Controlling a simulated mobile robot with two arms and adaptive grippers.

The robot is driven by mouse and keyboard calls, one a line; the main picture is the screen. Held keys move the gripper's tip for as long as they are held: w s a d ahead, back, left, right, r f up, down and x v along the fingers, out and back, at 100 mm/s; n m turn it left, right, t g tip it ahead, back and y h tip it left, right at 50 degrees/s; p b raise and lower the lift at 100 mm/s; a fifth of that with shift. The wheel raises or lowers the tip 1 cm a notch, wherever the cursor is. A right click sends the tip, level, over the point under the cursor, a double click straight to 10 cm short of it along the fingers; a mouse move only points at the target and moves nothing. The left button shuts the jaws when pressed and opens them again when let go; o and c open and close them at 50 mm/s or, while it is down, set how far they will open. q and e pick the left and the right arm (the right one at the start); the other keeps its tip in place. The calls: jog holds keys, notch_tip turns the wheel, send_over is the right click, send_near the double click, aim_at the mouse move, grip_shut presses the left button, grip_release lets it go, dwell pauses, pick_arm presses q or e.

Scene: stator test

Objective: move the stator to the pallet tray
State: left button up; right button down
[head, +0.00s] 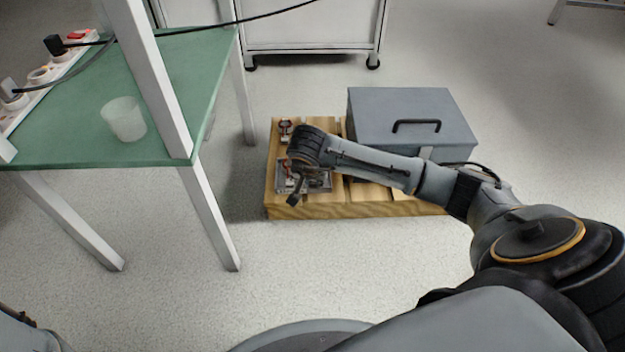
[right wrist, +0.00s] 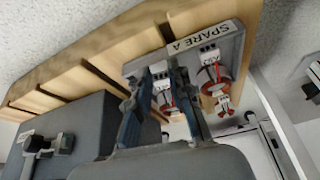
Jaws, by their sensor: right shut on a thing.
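The wooden pallet (head: 340,211) stands on the floor and carries a grey tray (head: 322,186). In the right wrist view the tray has a "SPARE A" label (right wrist: 202,38). My right gripper (head: 296,188) points down over the tray. In the right wrist view, my right gripper (right wrist: 163,82) is shut on a stator (right wrist: 160,98) with red windings and a white top, at the tray; whether it touches the tray floor I cannot tell. Another similar stator (right wrist: 211,74) sits in the tray to the right. My left gripper is not in view.
A grey case (head: 375,110) with a black handle stands on the pallet beside the tray. A small red and white part (head: 286,128) lies at the pallet's back left. A green-topped table (head: 75,140) holding a translucent cup (head: 124,119) stands left. Floor in front is clear.

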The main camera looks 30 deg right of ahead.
jog(key=shift+s+f, duration=0.2)
jog(key=shift+f, duration=0.3)
jog(key=shift+f+b, duration=0.3)
jog(key=shift+b, duration=0.05)
jog(key=c, duration=1.3)
grip_release()
jog(key=shift+a+f, duration=0.1)
jog(key=shift+f, duration=0.05)
jog(key=shift+o, duration=0.9)
jog(key=shift+f, duration=0.25)
jog(key=shift+r, duration=0.1)
jog(key=shift+w+r, duration=0.1)
jog(key=shift+r, duration=0.1)
